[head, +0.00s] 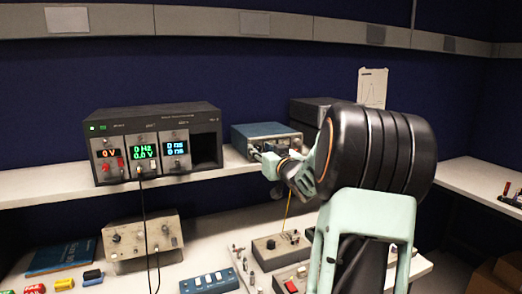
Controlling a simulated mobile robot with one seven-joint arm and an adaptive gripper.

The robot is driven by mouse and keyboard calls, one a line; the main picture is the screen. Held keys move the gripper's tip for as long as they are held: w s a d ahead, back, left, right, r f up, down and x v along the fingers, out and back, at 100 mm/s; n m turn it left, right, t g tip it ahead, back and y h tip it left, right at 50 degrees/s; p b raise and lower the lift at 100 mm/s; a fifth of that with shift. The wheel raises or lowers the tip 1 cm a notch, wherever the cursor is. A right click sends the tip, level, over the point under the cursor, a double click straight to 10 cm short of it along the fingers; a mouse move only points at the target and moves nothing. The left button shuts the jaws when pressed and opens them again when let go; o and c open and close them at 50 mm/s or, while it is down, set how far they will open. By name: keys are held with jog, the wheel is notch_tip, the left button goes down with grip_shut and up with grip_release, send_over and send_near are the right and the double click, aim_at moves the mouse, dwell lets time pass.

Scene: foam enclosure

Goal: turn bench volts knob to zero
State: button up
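A blue bench instrument (266,132) stands on the shelf right of centre, its front facing me. My gripper (262,156) is in front of its face, close to it or touching. My gripper and arm cover much of that front, so I cannot see a volts knob there or whether the fingers are on one. A black instrument rack (158,143) stands to the left on the same shelf. Its left module has a red display (109,153) reading 0 V, with small knobs and red posts. The fingers are too small and overlapped to tell open from shut.
A beige box with knobs (142,240), a blue switch box (210,283) and a grey knob box (281,250) are on the lower bench. A dark box (312,112) stands behind my arm. Thin cables hang from the rack and near my gripper.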

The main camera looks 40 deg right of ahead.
grip_shut()
jog(key=shift+f+n+b, duration=0.1)
jog(key=shift+n+b, duration=0.2)
jog(key=n+b, duration=0.2)
jog(key=shift+f+n+b, duration=0.15)
jog(key=shift+n+b, duration=0.15)
jog(key=n+b, duration=0.3)
jog(key=shift+a+n, duration=0.1)
jog(key=shift+n, duration=0.2)
jog(key=n+b, duration=0.4)
jog(key=n, duration=0.2)
jog(key=shift+b, duration=0.4)
jog(key=shift+n+b, duration=1.6)
jog(key=shift+n, duration=1)
